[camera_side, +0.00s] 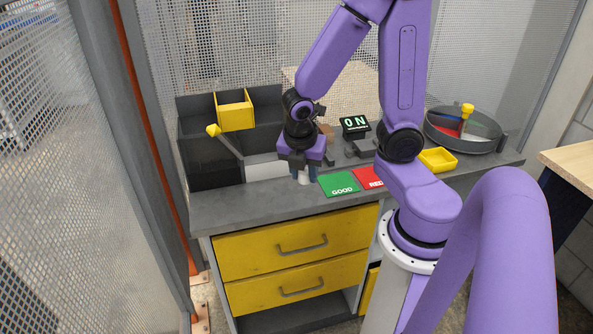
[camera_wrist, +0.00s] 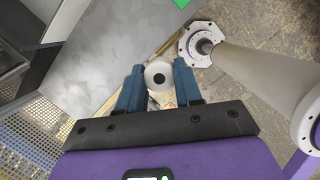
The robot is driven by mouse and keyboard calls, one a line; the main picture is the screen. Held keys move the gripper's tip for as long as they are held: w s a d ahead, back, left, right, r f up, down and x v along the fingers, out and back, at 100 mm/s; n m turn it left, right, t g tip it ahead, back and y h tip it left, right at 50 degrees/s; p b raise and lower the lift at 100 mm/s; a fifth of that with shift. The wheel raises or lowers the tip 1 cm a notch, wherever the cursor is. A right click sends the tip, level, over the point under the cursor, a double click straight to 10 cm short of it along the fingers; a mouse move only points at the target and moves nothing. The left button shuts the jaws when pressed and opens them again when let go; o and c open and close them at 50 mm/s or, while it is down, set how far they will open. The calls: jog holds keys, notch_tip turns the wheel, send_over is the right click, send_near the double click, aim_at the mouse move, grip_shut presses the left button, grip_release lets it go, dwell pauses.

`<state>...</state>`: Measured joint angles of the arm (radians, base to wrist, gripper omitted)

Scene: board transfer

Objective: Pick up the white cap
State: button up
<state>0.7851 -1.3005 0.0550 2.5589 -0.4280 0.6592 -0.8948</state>
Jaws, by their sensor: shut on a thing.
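In the side view my gripper (camera_side: 304,172) points down over the front part of the grey bench, left of the green GOOD plate. The white cap (camera_side: 304,180) shows there as a small pale piece low between the fingers. I cannot tell whether it touches the bench top.
The green GOOD plate (camera_side: 339,184) and red plate (camera_side: 369,178) lie right of my gripper. A yellow tray (camera_side: 438,160) and a round grey bin (camera_side: 490,141) stand further right. Dark bins with a yellow box (camera_side: 235,117) and a yellow-knobbed lever (camera_side: 213,131) stand left. The bench's front edge is close.

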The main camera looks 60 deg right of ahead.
jog(key=s+a+r, duration=0.1)
jog(key=s+r, duration=0.1)
jog(key=s, duration=0.3)
jog(key=shift+s+r, duration=0.25)
jog(key=shift+s, duration=0.05)
